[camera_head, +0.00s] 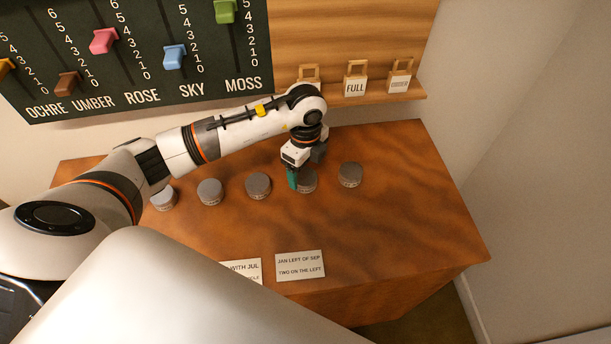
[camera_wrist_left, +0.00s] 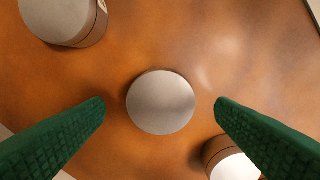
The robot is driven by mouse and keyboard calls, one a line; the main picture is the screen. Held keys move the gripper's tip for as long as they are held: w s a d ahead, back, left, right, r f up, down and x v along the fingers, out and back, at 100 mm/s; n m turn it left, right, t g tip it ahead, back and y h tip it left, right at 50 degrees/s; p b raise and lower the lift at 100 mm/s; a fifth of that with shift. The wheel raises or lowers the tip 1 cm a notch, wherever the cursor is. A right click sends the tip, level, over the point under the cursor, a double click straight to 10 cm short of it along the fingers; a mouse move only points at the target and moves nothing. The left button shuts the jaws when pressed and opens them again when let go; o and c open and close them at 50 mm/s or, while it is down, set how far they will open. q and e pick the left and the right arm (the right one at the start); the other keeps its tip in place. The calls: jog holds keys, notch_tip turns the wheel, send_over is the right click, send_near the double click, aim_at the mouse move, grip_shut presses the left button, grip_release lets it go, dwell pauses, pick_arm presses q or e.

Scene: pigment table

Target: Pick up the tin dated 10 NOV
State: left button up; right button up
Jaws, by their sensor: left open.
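Several round grey tins stand in a row on the brown table: a far left tin (camera_head: 163,199), a second (camera_head: 210,192), a middle one (camera_head: 257,186), a fourth (camera_head: 308,182) and a far right one (camera_head: 350,175). Their side dates are too small to read, so I cannot tell which is 10 NOV. My left gripper (camera_head: 293,177) is open at the fourth tin, partly covering it. In the left wrist view a tin lid (camera_wrist_left: 160,102) lies centred between the open green fingers (camera_wrist_left: 160,106), with gaps on both sides. My right gripper is out of view.
In the left wrist view, neighbouring tins are at upper left (camera_wrist_left: 62,20) and lower right (camera_wrist_left: 232,160). A clue card (camera_head: 300,265) and another, partly hidden card (camera_head: 243,271) are at the table's front. Behind are a slider board (camera_head: 140,60) and a shelf with tags (camera_head: 355,80).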

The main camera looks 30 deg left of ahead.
aim_at(305, 176)
pick_arm(q)
notch_tip(305, 176, down, 2)
jog(key=shift+s+f, duration=0.15)
jog(key=shift+f, duration=0.5)
jog(key=c, duration=1.1)
jog(key=shift+r, duration=0.15)
